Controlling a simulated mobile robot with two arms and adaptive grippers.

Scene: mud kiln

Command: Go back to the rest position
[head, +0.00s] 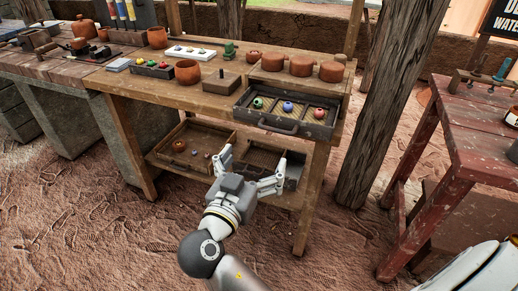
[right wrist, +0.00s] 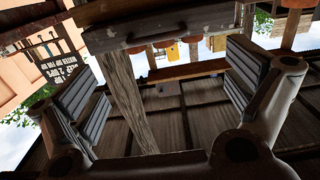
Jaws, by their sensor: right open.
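My right gripper (head: 250,170) is open and empty in the head view, in front of the wooden workbench's lower shelf, below the open drawer. In the right wrist view its two fingers (right wrist: 165,90) stand wide apart with nothing between them. The open drawer (head: 285,113) holds several small coloured balls in its compartments, and its front has a handle. The underside of dark wood shows above the fingers in the right wrist view (right wrist: 160,25). My left gripper is not in view.
The workbench (head: 165,93) carries clay pots, a tray and small blocks. Wooden trays (head: 193,147) lie on its lower shelf. A wooden post (head: 385,110) stands right of it, with a red table (head: 470,140) beyond. Bare earth (head: 100,220) lies in front.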

